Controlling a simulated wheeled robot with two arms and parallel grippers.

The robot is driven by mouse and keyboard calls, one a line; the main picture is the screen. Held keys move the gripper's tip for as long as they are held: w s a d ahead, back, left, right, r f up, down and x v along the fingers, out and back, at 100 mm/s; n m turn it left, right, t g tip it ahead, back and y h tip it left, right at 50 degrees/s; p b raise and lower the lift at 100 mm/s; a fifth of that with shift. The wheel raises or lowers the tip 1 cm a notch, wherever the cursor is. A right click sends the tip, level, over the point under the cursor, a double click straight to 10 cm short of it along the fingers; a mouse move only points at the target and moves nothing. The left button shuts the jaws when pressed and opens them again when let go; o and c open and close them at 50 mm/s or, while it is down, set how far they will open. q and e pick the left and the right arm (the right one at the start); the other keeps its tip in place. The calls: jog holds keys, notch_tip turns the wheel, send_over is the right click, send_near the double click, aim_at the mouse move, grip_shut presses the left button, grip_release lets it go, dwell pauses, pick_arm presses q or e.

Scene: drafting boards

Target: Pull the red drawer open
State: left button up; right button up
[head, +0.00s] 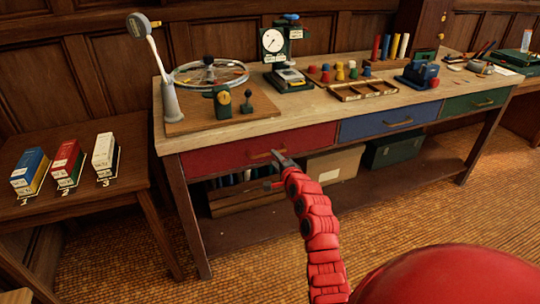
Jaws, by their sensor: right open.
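The red drawer (220,157) is at the left of the long workbench's front, flush with the frame, so it looks closed. Its brass bar handle (258,155) is near the middle of its face. My right gripper (277,168) is in front of the drawer, at the right end of the handle. It is open, with one grey finger near the handle and the other lower down. I cannot tell whether a finger touches the handle. My left gripper is not in view.
A blue drawer (388,121) and a green drawer (474,103) sit to the right. Below stand a cardboard box (334,165) and a dark green box (394,149). A side table (120,190) with three numbered boxes stands left. The floor in front is clear.

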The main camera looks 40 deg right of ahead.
jog(key=shift+b+x, duration=0.6)
jog(key=shift+x, duration=2.25)
jog(key=shift+r, duration=0.1)
grip_shut()
